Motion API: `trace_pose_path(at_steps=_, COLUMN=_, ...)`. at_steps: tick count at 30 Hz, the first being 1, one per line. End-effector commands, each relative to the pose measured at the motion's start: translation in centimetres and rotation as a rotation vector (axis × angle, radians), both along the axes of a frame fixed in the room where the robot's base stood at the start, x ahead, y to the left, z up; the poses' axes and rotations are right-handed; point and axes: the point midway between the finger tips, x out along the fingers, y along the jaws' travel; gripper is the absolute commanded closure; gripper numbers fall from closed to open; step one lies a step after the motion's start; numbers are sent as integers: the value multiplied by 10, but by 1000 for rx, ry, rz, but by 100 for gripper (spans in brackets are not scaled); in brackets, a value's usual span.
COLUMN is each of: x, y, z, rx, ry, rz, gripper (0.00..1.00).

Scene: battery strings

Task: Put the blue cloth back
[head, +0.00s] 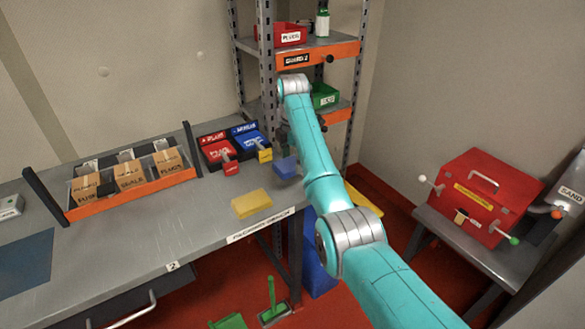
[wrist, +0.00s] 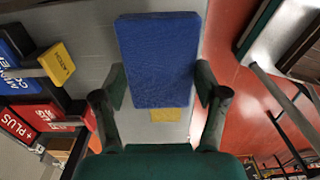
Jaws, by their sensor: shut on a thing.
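The blue cloth (head: 286,167) is a folded block at the right end of the grey workbench, under my arm. In the wrist view the blue cloth (wrist: 157,50) stands between the two fingers of my gripper (wrist: 161,88), which is shut on it. In the head view my gripper (head: 283,135) is mostly hidden by my arm. I cannot tell whether the cloth touches the bench. A yellow cloth (head: 251,203) lies flat on the bench nearer the front edge; part of it shows in the wrist view (wrist: 165,115) beyond the blue one.
Red (head: 218,150) and blue (head: 247,138) labelled switch boxes stand left of the blue cloth. An orange-fronted rack (head: 135,193) of cartons stands further left. A metal shelf (head: 340,44) with red and green bins rises behind. A red case (head: 485,190) sits on a right-hand table.

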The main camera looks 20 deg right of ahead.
Motion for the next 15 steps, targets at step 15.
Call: trace_pose_path(at_steps=15, x=0, y=0, z=-73, rx=0, ry=0, rz=-1, gripper=61)
